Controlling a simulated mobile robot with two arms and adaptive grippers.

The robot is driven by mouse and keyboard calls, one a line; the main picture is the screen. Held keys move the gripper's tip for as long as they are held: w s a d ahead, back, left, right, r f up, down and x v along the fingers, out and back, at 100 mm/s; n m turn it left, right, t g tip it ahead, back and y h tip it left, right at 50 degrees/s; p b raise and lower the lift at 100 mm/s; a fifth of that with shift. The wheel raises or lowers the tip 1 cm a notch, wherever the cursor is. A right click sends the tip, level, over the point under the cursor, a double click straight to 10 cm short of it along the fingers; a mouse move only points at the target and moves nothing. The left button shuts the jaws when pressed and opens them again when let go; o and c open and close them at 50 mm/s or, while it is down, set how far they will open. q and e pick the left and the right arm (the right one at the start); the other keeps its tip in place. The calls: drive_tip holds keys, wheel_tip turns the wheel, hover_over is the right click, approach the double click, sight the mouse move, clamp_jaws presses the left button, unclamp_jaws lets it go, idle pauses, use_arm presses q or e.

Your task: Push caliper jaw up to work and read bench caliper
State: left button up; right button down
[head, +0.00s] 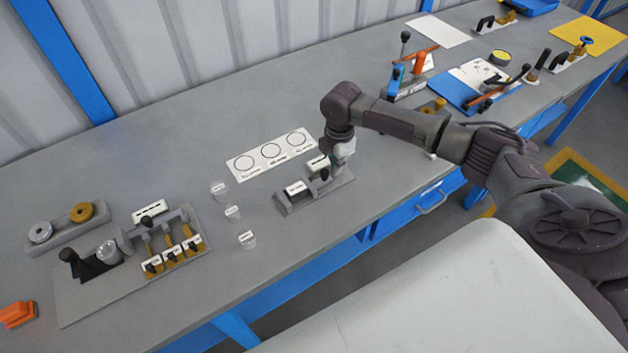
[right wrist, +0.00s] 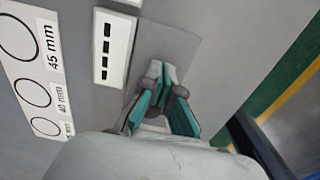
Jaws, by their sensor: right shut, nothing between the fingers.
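The bench caliper (head: 288,208) is a low grey device near the middle of the bench, with two white labels and dark parts on it. Its label face (right wrist: 113,48) and grey base (right wrist: 168,42) show in the right wrist view. My right gripper (head: 328,172) is over the right end of the caliper. In the right wrist view the teal fingers (right wrist: 160,72) come together at the tips, with nothing between them. I cannot tell whether they touch the jaw. The jaw and any work in it are hidden or too small to make out. My left gripper is not in view.
A white card with circles (head: 270,151) lies behind the caliper. Clear cups (head: 232,212) stand to its left. A blue tray (head: 462,92) and tools are at right.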

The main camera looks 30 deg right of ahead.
sight(330, 177)
drive_tip(key=shift+s+a+p, duration=0.15)
drive_tip(key=shift+a+p, duration=0.55)
drive_tip(key=shift+a, duration=0.6)
idle(0.7)
drive_tip(key=shift+d+p, duration=0.15)
drive_tip(key=shift+p, duration=0.15)
drive_tip(key=shift+d, duration=0.1)
drive_tip(key=shift+r, duration=0.2)
wheel_tip(330, 177, up, 7)
drive_tip(key=p, duration=0.7)
drive_tip(key=shift+d+f, duration=0.1)
drive_tip(key=shift+f, duration=0.1)
